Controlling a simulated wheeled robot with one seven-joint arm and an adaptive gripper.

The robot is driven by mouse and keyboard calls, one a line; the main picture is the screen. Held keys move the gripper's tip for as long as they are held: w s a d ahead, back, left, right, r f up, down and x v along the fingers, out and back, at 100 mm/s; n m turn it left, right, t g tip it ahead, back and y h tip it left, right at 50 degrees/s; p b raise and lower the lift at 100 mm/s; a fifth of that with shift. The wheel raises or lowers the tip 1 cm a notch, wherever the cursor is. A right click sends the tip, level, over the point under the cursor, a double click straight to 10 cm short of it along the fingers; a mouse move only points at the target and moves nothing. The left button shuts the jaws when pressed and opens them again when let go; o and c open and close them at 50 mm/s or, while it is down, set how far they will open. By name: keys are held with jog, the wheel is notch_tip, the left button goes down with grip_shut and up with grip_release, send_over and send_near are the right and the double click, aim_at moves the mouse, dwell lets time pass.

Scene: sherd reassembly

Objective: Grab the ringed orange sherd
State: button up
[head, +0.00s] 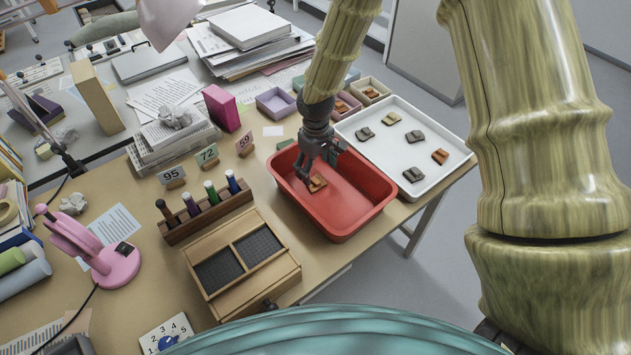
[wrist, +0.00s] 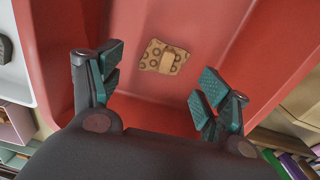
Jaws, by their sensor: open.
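The ringed orange sherd (wrist: 166,57) lies flat on the floor of the red tub (wrist: 225,35). It is tan-orange with dark ring marks and a paler patch. In the head view the sherd (head: 318,183) shows just under my gripper (head: 320,172), partly hidden by the fingers. In the wrist view my gripper (wrist: 155,88) is open, with its two teal-padded fingers apart. The sherd shows beyond the fingertips, between their lines, and nothing is held. The red tub (head: 345,215) stands near the table's front edge.
A white tray (head: 385,165) with several grey and orange sherds stands to the right of the tub. A wooden rack (head: 205,212) with markers and a wooden box (head: 285,272) stand to its left. Small bins (head: 275,103) sit behind. The tub walls rise around my gripper.

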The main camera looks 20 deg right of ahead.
aim_at(316, 179)
jog(key=shift+s+a+f+p, duration=0.1)
jog(key=shift+s+f+p, duration=0.25)
jog(key=shift+s+f, duration=0.1)
jog(key=f, duration=0.3)
jog(key=shift+w+f+p, duration=0.15)
jog(key=shift+w+p, duration=0.15)
jog(key=shift+w, duration=0.05)
jog(key=shift+s, duration=0.2)
jog(key=shift+w, duration=0.1)
jog(key=shift+c, duration=0.5)
jog(key=c, duration=0.9)
